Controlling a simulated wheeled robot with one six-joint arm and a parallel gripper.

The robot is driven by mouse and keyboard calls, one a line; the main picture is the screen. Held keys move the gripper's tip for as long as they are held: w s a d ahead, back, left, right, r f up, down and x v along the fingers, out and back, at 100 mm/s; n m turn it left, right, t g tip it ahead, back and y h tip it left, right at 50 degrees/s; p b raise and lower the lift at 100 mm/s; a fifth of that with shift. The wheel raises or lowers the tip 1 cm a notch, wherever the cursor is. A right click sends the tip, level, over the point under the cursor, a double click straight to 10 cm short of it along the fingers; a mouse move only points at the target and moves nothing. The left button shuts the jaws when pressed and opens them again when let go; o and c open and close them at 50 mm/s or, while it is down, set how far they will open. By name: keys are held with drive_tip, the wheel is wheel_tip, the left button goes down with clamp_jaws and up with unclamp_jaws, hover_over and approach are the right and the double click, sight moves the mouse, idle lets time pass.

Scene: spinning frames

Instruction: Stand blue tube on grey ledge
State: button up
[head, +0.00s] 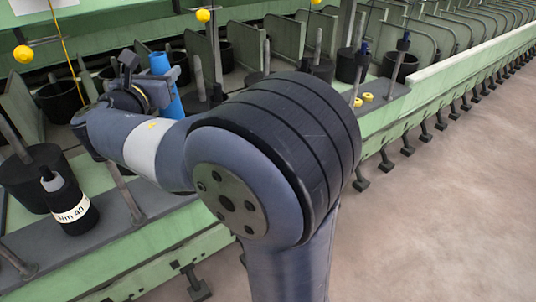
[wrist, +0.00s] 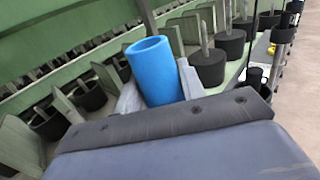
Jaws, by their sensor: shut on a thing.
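The blue tube (head: 160,63) shows behind my wrist in the head view, upright or nearly so. In the wrist view the blue tube (wrist: 156,70) stands between the two grey fingers of my gripper (wrist: 159,88), which is shut on it. Its open upper end points up and away from the wrist. The grey ledge (head: 128,226) runs along the front of the machine in the head view, and my arm covers its middle part. Whether the tube's lower end touches anything is hidden.
A dark bobbin labelled "Nm 40" (head: 72,208) stands on the ledge at the left. Black cylinders (head: 38,175), thin metal rods and green divider plates line the machine. Two yellow rings (head: 362,99) lie on the ledge at the right. The floor (head: 450,200) at the right is clear.

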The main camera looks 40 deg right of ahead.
drive_tip(key=shift+s+a+f+b, duration=0.1)
drive_tip(key=shift+s+f+b, duration=0.2)
drive_tip(key=shift+b, duration=0.4)
wheel_tip(320, 180, down, 18)
drive_tip(key=b, duration=0.7)
drive_tip(key=shift+f+b, duration=0.1)
drive_tip(key=shift+b, duration=0.2)
drive_tip(key=o, duration=1)
drive_tip(key=shift+c, duration=0.2)
